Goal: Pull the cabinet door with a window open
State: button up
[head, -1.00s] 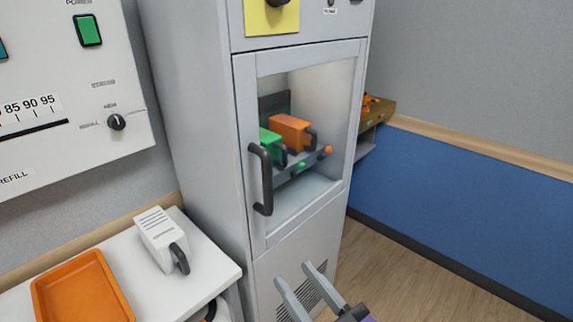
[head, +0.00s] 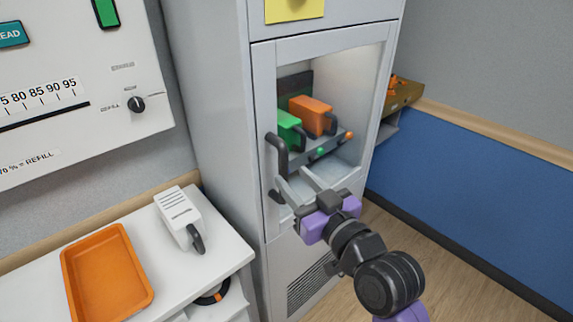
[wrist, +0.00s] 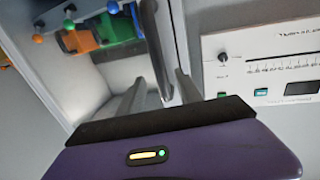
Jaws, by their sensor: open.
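The grey cabinet door with a window (head: 262,120) is closed in the head view. Its dark upright bar handle (head: 283,160) is on the door's left side. My gripper (head: 292,174) is open in front of the door, at the lower part of the handle. Its left finger overlaps the handle's lower end in the head view. In the wrist view the handle (wrist: 153,45) shows between the two fingers of my gripper (wrist: 160,82). Nothing is gripped. I cannot tell whether a finger touches the handle.
Behind the window are a green box (head: 289,130) and an orange box (head: 311,115). At left, a white counter (head: 190,262) holds an orange tray (head: 108,278) and a white device (head: 178,215). A white panel (head: 80,80) is above it. Floor is free at right.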

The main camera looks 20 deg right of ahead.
aim_at(286, 171)
jog(key=shift+w+a+p, duration=0.2)
jog(key=shift+w+p, duration=0.05)
jog(key=shift+w, duration=1)
jog(key=shift+w+a+p, duration=0.15)
jog(key=shift+w+p, duration=0.05)
jog(key=shift+w, duration=1.05)
grip_shut()
